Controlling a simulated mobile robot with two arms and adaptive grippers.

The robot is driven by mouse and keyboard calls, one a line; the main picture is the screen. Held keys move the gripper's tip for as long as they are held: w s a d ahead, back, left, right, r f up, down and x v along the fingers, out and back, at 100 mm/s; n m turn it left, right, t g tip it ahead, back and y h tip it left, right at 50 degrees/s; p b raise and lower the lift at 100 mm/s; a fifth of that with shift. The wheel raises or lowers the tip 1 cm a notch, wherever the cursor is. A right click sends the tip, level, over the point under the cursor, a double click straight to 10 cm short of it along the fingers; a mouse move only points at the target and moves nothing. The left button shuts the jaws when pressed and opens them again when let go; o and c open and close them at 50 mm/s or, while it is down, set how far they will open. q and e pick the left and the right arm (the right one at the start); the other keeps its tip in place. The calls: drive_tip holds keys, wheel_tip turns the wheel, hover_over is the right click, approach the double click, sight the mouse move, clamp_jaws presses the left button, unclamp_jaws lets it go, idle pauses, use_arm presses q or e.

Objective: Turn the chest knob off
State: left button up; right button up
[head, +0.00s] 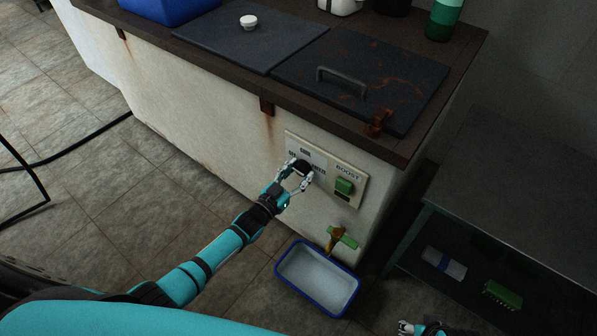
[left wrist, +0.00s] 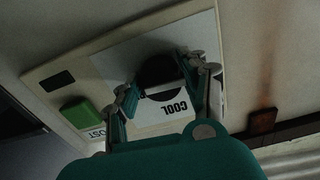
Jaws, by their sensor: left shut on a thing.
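The chest knob (head: 304,168) is a round black dial on a pale control panel (head: 357,178) on the white chest's front. My left gripper (head: 298,173) is shut on it, with a finger on either side. In the left wrist view the dark knob (left wrist: 158,70) shows between the fingers of my left gripper (left wrist: 162,78), beside the word COOL. In the head view COOL stands above the knob, and labels to its left and right are partly covered. I cannot tell which way the knob points. My right gripper (head: 405,327) is low at the bottom edge, small and cut off.
A green BOOST switch (head: 344,186) sits right of the knob. Below are a tap with a green handle (head: 343,237) and a blue-rimmed tray (head: 282,270) on the floor. A metal table (head: 520,200) stands at right. Dark lids (head: 365,80) cover the chest top.

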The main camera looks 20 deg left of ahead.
use_arm(q)
drive_tip(key=shift+f+n, duration=0.1)
drive_tip(key=shift+n, duration=0.3)
drive_tip(key=o, duration=1.2)
drive_tip(key=shift+c, duration=0.2)
drive_tip(key=v, duration=1.2)
